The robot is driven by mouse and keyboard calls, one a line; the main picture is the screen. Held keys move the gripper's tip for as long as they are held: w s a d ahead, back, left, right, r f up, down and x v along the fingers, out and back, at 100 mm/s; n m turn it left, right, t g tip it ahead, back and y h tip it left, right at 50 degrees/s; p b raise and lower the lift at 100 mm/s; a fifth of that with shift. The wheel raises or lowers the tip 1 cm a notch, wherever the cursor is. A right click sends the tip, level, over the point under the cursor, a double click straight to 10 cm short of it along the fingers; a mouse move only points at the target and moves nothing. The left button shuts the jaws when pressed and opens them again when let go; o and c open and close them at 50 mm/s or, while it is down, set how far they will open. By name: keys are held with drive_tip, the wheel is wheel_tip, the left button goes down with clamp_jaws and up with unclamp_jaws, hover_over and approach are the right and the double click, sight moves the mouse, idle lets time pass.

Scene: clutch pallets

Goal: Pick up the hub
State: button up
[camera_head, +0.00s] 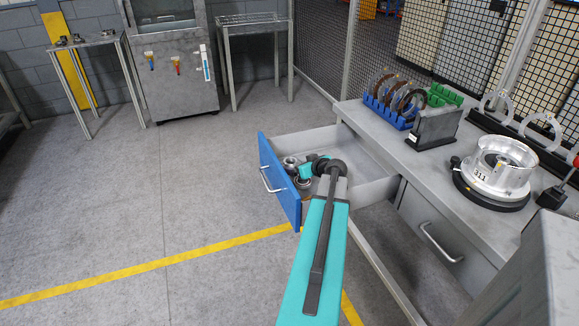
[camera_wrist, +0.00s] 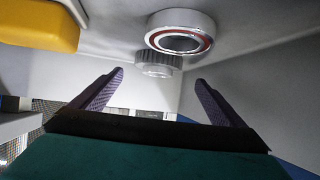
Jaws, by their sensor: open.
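Several round metal parts lie in the open blue-fronted drawer (camera_head: 273,180); one metal ring (camera_head: 290,162) shows left of my arm in the head view. In the wrist view, a toothed grey part (camera_wrist: 157,64) is ahead of and between my fingers. A smooth silver ring with a red inner band (camera_wrist: 181,32) is beside it, nearer the top. I cannot tell for certain which is the hub. My gripper (camera_wrist: 159,78) is open and empty, apart from both parts. My arm hides the fingers and some drawer contents in the head view.
A yellow object (camera_wrist: 40,22) is at upper left in the wrist view. Drawer walls (camera_head: 378,190) are close around my gripper. The bench (camera_head: 410,165) carries a silver housing marked 311 (camera_head: 499,168) and a blue rack (camera_head: 388,112) of rings. The floor at left is clear.

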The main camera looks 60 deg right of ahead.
sight(288, 161)
drive_tip(key=shift+d+p+x, duration=0.2)
drive_tip(key=shift+p+x, duration=0.55)
drive_tip(key=shift+x, duration=1.75)
drive_tip(key=c, duration=1.6)
drive_tip(key=shift+r, duration=0.15)
drive_tip(key=shift+c, duration=0.2)
wheel_tip(288, 161, up, 10)
drive_tip(key=b, duration=0.1)
